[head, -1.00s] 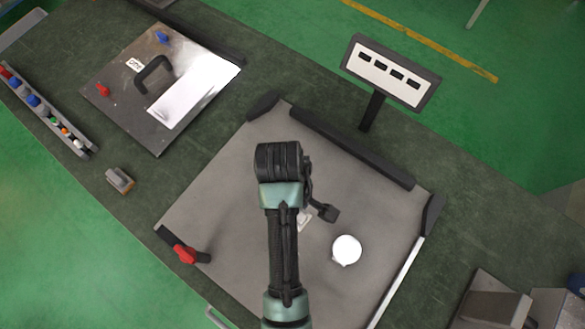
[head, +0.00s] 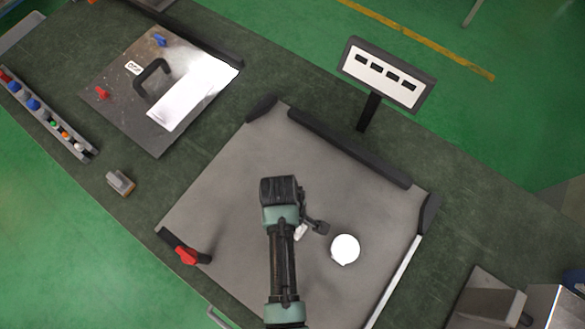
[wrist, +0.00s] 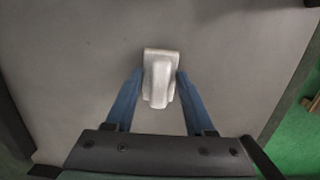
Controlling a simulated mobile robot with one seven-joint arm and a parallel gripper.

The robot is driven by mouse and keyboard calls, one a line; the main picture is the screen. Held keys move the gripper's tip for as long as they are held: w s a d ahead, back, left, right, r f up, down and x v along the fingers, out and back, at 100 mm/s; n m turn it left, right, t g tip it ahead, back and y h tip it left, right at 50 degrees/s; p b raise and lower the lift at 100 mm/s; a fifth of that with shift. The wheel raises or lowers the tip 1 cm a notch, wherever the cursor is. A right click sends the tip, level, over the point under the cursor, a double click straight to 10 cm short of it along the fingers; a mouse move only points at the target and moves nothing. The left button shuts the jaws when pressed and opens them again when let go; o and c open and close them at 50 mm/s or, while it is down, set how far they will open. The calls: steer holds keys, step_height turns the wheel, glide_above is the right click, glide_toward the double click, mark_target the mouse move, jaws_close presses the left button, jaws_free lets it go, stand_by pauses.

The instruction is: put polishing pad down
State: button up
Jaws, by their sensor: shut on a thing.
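The polishing pad, a pale grey-white block with a raised grip (wrist: 159,82), is between the blue fingers of my gripper (wrist: 159,88) in the wrist view. My gripper is shut on its raised grip. In the head view, a small white part of the pad (head: 300,232) shows beside my arm; the fingers are hidden under the arm. The pad is over the large grey plate (head: 235,190). I cannot tell whether its underside touches the plate.
A white round object (head: 345,249) is on the plate, right of my arm. A red-handled clamp (head: 187,255) is at the plate's left corner, and a dark bar (head: 350,148) runs along its back. A small grey block (head: 120,182) lies left on the green bench. The plate's upper left is clear.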

steer(key=shift+f, duration=0.15)
steer(key=o, duration=1.2)
